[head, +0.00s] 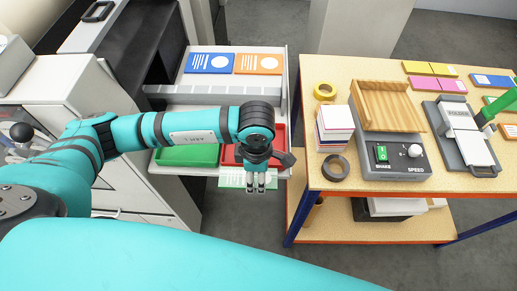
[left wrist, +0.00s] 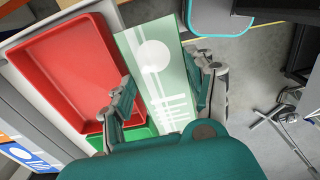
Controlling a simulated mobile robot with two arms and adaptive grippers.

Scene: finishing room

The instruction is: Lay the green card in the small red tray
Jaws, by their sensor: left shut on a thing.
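My left gripper (head: 261,188) is shut on the green card (head: 231,178), which has white print. In the left wrist view the card (left wrist: 150,62) is between the fingers of the gripper (left wrist: 168,82). The small red tray (head: 228,157) sits on a pale shelf, partly hidden by my left arm. In the left wrist view the red tray (left wrist: 72,68) looks empty, and the card is beside its edge. In the head view the card is just in front of the tray, past the shelf's front edge. My right gripper is not in view.
A green tray (head: 187,156) is left of the red one. Blue (head: 209,63) and orange (head: 259,64) cards lie behind. The wooden table (head: 314,72) on the right carries a control box (head: 390,169), tape rolls, a paper stack and cards. Floor shows between shelf and table.

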